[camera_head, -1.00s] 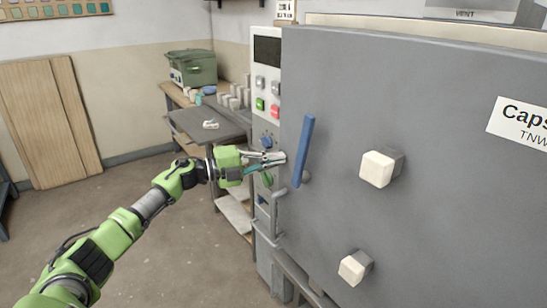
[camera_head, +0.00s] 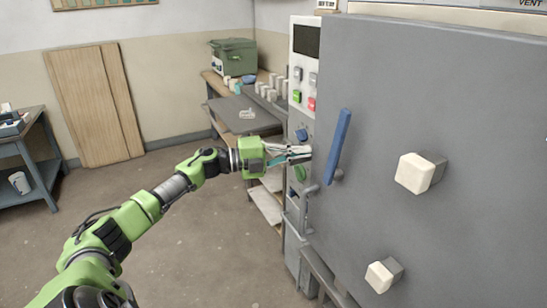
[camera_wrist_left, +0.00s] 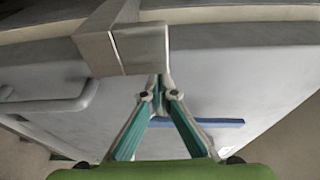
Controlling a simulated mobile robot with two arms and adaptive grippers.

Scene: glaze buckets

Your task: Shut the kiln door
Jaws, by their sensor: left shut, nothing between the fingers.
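The kiln door (camera_head: 440,120) is the large grey panel filling the right of the head view. It has a blue bar handle (camera_head: 339,146) near its left edge and white-faced blocks, one upper (camera_head: 415,173) and one lower (camera_head: 380,277). I cannot tell whether a gap is left behind the door. My left gripper (camera_head: 305,154) is shut and empty, with its tips just left of the blue handle, in front of the control panel. In the left wrist view the closed fingertips (camera_wrist_left: 160,92) are over a grey surface, with the blue bar (camera_wrist_left: 215,123) beyond them. Contact is unclear.
The control panel (camera_head: 304,75), with buttons and a knob, stands left of the door. Behind it a work table (camera_head: 240,117) carries a green box (camera_head: 233,57) and several pale blocks. A blue shelf (camera_head: 30,170) is at far left. The floor between is clear.

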